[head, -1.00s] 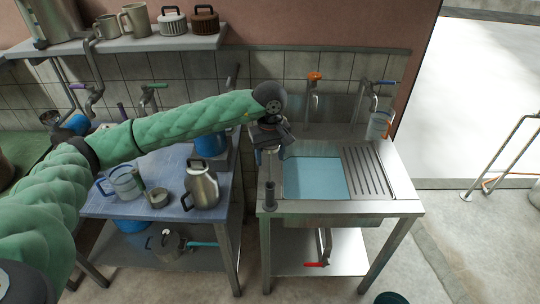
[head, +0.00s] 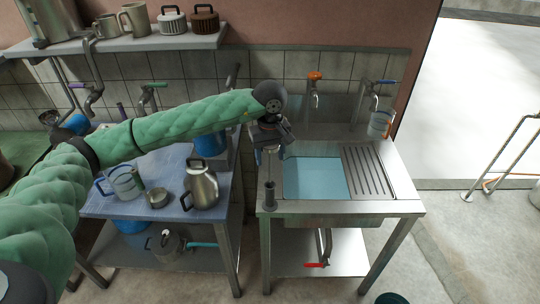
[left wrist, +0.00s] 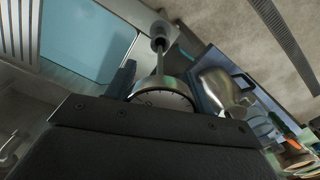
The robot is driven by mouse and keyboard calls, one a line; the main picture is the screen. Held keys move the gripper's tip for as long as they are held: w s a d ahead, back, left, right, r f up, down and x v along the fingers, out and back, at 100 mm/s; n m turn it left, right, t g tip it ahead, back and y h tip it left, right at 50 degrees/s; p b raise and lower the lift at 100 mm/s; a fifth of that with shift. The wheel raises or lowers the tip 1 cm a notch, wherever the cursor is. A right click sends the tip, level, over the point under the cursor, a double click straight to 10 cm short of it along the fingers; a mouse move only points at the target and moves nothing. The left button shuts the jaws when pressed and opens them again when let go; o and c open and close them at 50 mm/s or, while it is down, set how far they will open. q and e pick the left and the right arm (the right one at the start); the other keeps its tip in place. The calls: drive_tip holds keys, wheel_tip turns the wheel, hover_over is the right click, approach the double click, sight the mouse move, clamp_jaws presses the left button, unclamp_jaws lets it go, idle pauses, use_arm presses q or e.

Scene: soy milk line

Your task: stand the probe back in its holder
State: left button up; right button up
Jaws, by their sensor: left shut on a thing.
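The probe (left wrist: 162,92) has a round dial head and a thin straight stem. My left gripper (head: 268,146) is shut on its head, above the left side of the sink stand; the fingers flank the dial in the left wrist view (left wrist: 163,88). The stem points down at the holder (head: 269,196), a dark upright tube at the stand's front left corner. In the left wrist view the stem lines up with the holder's mouth (left wrist: 159,43). I cannot tell whether the tip is inside it. My right gripper is not in view.
The sink basin (head: 316,178) of bluish water lies just right of the holder, with a ribbed drainboard (head: 378,174) beyond. Taps (head: 314,92) stand behind.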

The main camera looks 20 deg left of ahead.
use_arm(q)
drive_tip(key=shift+b, duration=0.4)
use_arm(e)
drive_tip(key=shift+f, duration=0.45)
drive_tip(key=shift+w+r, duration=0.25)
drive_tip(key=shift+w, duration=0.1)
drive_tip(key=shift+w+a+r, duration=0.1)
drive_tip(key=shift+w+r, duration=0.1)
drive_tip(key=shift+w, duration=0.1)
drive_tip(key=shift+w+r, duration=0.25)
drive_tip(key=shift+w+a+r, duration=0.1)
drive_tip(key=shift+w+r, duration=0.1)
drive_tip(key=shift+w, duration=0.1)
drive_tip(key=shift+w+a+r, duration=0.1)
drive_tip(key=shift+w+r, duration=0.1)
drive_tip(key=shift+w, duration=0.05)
use_arm(q)
drive_tip(key=shift+f, duration=0.1)
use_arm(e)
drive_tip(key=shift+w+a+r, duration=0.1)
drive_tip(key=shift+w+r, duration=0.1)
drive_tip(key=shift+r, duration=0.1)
